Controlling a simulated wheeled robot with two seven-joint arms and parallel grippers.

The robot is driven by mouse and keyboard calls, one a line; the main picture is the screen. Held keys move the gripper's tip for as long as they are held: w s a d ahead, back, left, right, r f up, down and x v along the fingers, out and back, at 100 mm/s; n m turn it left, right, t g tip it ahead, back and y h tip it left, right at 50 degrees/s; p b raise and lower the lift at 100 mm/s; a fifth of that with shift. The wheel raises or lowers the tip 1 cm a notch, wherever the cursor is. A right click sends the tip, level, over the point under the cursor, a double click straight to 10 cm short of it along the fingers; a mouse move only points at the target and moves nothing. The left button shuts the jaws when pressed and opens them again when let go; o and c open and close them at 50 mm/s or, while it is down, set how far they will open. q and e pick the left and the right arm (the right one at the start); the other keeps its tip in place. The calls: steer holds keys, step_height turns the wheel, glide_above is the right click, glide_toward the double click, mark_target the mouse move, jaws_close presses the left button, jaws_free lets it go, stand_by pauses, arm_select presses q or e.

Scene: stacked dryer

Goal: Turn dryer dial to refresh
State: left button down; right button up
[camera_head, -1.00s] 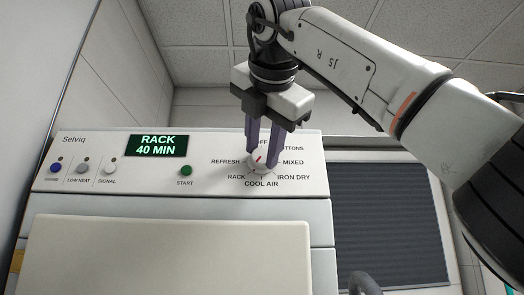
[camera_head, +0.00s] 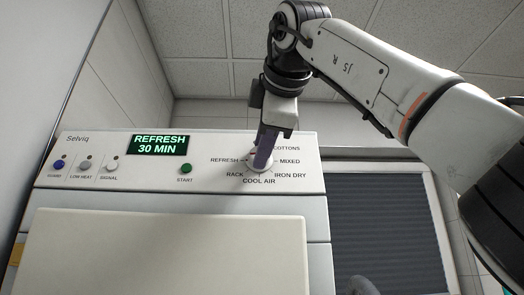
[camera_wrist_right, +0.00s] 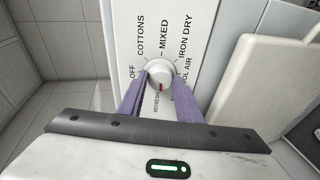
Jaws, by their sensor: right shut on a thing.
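The dryer's control panel (camera_head: 210,179) faces me, and its display (camera_head: 160,145) reads "REFRESH 30 MIN". The white dial (camera_head: 257,163) sits at the right of the panel, ringed by printed labels, partly hidden by my right gripper (camera_head: 263,160). In the right wrist view the dial (camera_wrist_right: 159,74) is between the two purple fingers of my right gripper (camera_wrist_right: 159,82), which is shut on it. The dial's red mark (camera_wrist_right: 161,88) points toward the REFRESH label. My left gripper is not in view.
A green START button (camera_head: 186,168) is left of the dial. Three smaller buttons stand at the panel's left: a blue one (camera_head: 59,164), a grey one (camera_head: 85,164) and a white one (camera_head: 111,167). A dark slatted panel (camera_head: 385,230) is at the right.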

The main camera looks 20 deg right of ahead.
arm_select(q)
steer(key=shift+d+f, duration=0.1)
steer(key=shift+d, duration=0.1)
arm_select(e)
steer(key=shift+m, duration=0.6)
steer(key=o, duration=1)
steer(key=shift+o, duration=0.2)
steer(key=shift+s, duration=0.1)
arm_select(q)
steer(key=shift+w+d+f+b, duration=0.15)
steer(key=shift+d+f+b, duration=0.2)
steer(key=shift+b, duration=0.65)
arm_select(e)
steer(key=v, duration=1)
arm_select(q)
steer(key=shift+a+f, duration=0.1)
